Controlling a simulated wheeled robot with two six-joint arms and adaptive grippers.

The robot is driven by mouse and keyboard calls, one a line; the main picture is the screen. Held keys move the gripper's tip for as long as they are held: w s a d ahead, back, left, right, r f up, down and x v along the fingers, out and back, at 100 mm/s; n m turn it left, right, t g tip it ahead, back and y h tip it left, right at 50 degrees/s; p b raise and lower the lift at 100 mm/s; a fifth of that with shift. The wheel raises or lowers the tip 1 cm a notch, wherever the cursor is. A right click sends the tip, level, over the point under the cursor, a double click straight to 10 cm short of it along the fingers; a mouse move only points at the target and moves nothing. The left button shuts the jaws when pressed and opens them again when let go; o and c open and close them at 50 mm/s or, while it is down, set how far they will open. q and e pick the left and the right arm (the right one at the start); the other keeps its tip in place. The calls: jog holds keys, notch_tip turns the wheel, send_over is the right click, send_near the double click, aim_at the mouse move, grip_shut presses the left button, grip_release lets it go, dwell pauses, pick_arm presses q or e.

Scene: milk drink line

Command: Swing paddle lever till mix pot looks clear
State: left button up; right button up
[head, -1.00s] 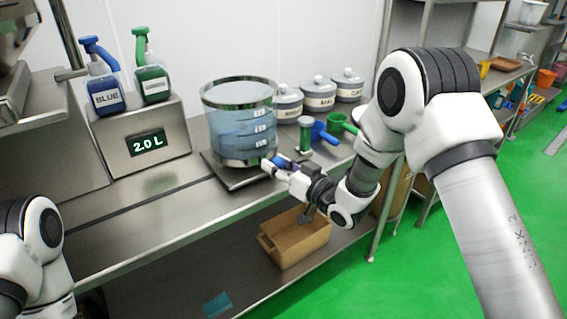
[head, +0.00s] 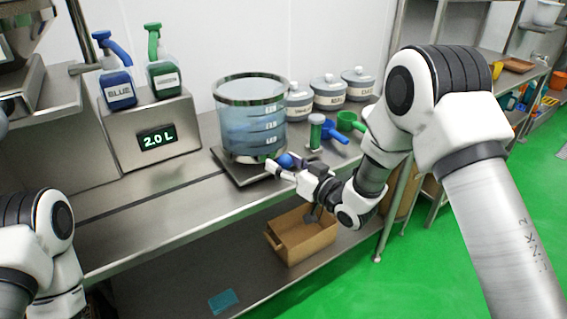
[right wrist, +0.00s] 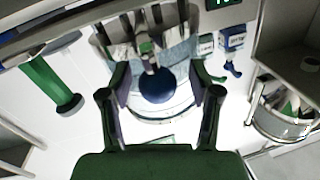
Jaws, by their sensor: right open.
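The mix pot (head: 252,122) is a clear vessel with a metal rim, standing on a dark base plate. It holds pale blue, hazy liquid beside printed level marks. A blue ball knob (head: 287,160), seemingly the paddle lever's end, sits low at the pot's front right. In the right wrist view the blue knob (right wrist: 157,87) lies ahead, between the spread fingers in the picture. My right gripper (head: 277,170) is open at the knob; I cannot tell whether it touches. Only links of my left arm show at the lower left; its gripper is out of view.
A scale box (head: 150,136) reading 2.0 L carries blue (head: 117,86) and green (head: 162,78) pump bottles. A cardboard box (head: 300,236) is on the lower shelf.

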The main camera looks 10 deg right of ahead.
jog(key=v, duration=1.1)
jog(key=shift+s+d, duration=0.15)
jog(key=shift+s, duration=0.2)
jog(key=s+a+f+m+g+h+p, duration=0.1)
jog(key=s+f+g+h+p, duration=0.15)
jog(key=s+f, duration=0.45)
jog(key=s+a+f+g+h+p, duration=0.1)
jog(key=s+f+g+p, duration=0.2)
jog(key=f, duration=0.8)
jog(key=s+d+f+m+g+h, duration=0.1)
jog(key=s+d+f+g, duration=0.1)
jog(key=s, duration=0.5)
jog(key=s+d+f+m+g+h, duration=0.1)
jog(key=s+d+f+g+h, duration=0.1)
jog(key=s+f+g, duration=0.2)
jog(key=s+d+f+m+g+h, duration=0.1)
jog(key=s+d+f+g+h, duration=0.1)
jog(key=s, duration=0.7)
jog(key=shift+s+d+f+g, duration=0.2)
jog(key=shift+s+f+g, duration=0.2)
jog(key=shift+f+g, duration=0.6)
